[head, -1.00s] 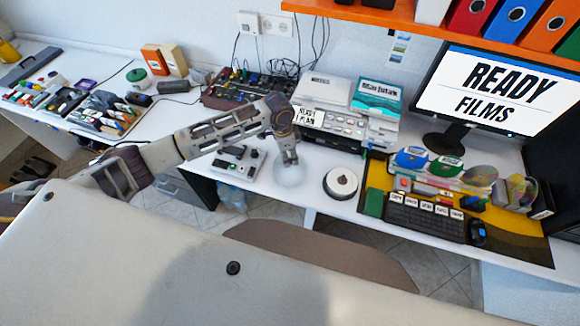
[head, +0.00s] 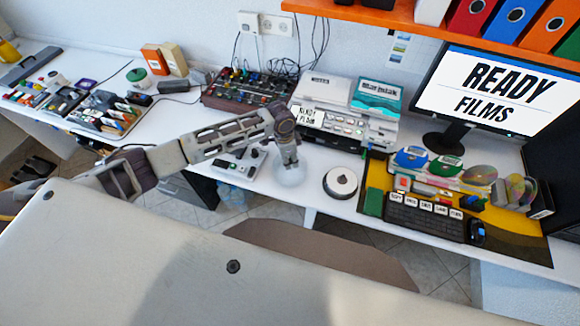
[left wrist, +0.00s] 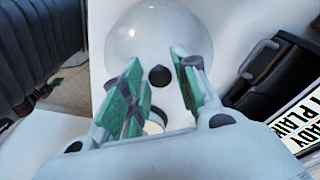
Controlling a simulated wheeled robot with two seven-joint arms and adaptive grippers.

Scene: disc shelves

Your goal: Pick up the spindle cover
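The spindle cover (head: 291,176) is a clear dome on the white desk, below my left gripper (head: 290,162) in the head view. In the left wrist view, the clear dome (left wrist: 150,32) shows at the top, in front of the fingertips. My left gripper (left wrist: 158,60) is open, with its green-padded fingers apart. A dark round knob (left wrist: 159,76) shows between the fingers; I cannot tell whether they touch it. The disc spindle (head: 340,182), white on top with a dark centre, stands to the right of the cover. My right gripper is not in view.
A small grey device (head: 239,162) lies left of the cover. A printer-like machine (head: 345,128) stands behind it. A keyboard (head: 427,219) and upright discs (head: 480,175) are on the yellow mat at right. The desk's front edge is close to the cover.

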